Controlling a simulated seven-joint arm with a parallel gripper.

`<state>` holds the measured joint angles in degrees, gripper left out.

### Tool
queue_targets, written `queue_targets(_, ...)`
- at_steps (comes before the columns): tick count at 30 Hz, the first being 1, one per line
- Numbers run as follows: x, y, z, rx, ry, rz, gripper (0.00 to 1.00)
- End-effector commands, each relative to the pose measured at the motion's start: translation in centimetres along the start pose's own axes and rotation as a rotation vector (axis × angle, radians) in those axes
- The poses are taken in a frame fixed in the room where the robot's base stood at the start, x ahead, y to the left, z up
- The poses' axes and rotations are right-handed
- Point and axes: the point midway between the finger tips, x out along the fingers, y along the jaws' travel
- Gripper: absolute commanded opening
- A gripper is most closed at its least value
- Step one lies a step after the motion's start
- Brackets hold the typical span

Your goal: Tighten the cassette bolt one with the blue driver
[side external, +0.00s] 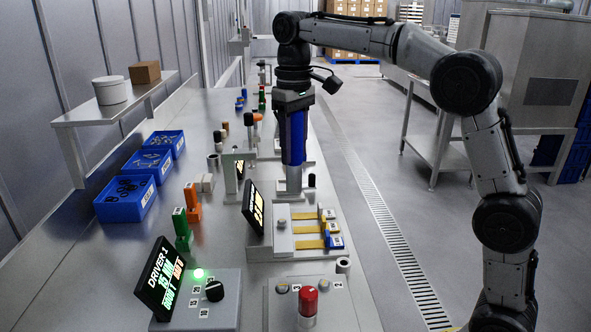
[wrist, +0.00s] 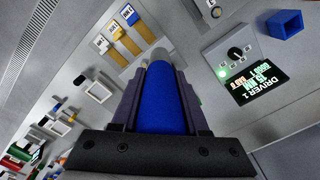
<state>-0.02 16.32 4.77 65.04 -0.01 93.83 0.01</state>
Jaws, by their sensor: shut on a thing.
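My gripper (side external: 293,118) is shut on the blue driver (side external: 293,140) and holds it upright, its lower end over the metal bench. In the wrist view the blue driver (wrist: 160,100) sits between my two dark fingers (wrist: 160,105) and points away from the camera. The driver's lower tip and any bolt under it are too small or hidden to tell. The driver display (side external: 161,280) reads "DRIVER 1" and stands by a box with a black knob (side external: 214,290) and a lit green lamp (side external: 198,274).
A fixture with yellow strips (side external: 308,235) and coloured tabs lies in front of the driver. A red-topped button (side external: 308,298) stands at the near edge. Green (side external: 181,225) and orange (side external: 192,200) posts and blue bins (side external: 125,199) stand to the left. A shelf (side external: 115,105) overhangs the back left.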

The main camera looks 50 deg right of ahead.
Motion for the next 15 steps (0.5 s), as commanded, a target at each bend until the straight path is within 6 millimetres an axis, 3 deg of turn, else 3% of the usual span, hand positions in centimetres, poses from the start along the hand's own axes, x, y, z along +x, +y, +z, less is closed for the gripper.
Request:
queue_targets(8, -0.7, -5.3, 3.1, -0.104, 0.003, -0.001, 0.00)
queue_targets(15, -1.1, -11.1, 8.5, -0.245, 0.005, -0.002, 0.00)
